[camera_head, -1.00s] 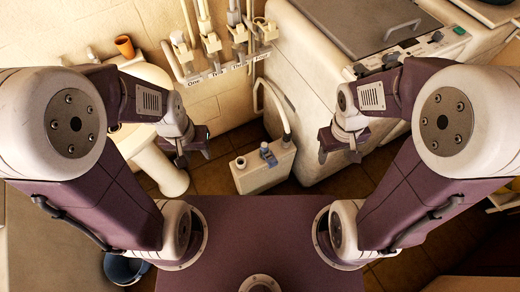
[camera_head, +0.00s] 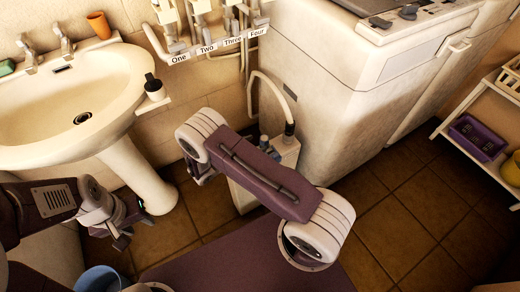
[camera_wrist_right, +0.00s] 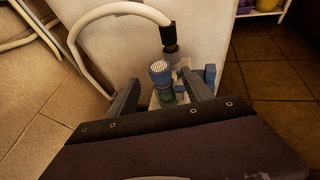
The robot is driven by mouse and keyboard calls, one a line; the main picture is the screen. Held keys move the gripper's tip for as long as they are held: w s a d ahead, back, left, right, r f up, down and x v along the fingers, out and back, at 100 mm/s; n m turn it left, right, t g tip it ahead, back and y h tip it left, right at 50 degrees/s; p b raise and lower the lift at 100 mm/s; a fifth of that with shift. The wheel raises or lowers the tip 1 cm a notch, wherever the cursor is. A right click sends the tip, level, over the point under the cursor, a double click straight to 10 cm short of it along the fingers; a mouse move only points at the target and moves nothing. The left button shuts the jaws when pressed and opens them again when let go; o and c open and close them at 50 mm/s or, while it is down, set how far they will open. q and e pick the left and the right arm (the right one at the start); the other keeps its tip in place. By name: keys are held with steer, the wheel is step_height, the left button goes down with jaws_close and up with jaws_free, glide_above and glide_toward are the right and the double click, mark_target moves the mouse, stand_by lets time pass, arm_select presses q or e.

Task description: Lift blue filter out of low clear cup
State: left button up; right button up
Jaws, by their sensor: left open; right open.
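The blue filter (camera_wrist_right: 160,74), with a pale perforated top, stands upright in the right wrist view. Its lower end sits in a clear, greenish low cup (camera_wrist_right: 167,97) on a white box. My right gripper (camera_wrist_right: 160,77) is open, with one finger on each side of the filter; I cannot tell if they touch it. In the head view a small blue top, apparently the filter (camera_head: 264,141), shows just behind my right arm link, which hides the cup and right gripper. My left gripper (camera_head: 122,238) is open and empty, low at the left by the basin's pedestal.
The white box (camera_head: 286,152) bears a hose (camera_head: 291,103) that arches beside the filter. A blue knob (camera_wrist_right: 210,76) is close to the right finger. A white cabinet (camera_head: 340,95) stands behind. A washbasin (camera_head: 60,110) is left, a blue bucket (camera_head: 98,279) below.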

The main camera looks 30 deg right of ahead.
mark_target(261, 141)
steer(key=x, duration=0.3)
steer(key=shift+d+f+b, duration=0.1)
steer(key=shift+d+b, duration=0.2)
steer(key=shift+b, duration=0.1)
steer(key=b+x, duration=0.1)
steer(key=x, duration=0.4)
steer(key=shift+w+d+b, duration=0.15)
steer(key=shift+d+b, duration=0.05)
steer(key=shift+b, duration=0.1)
steer(key=shift+r, duration=0.25)
jaws_close()
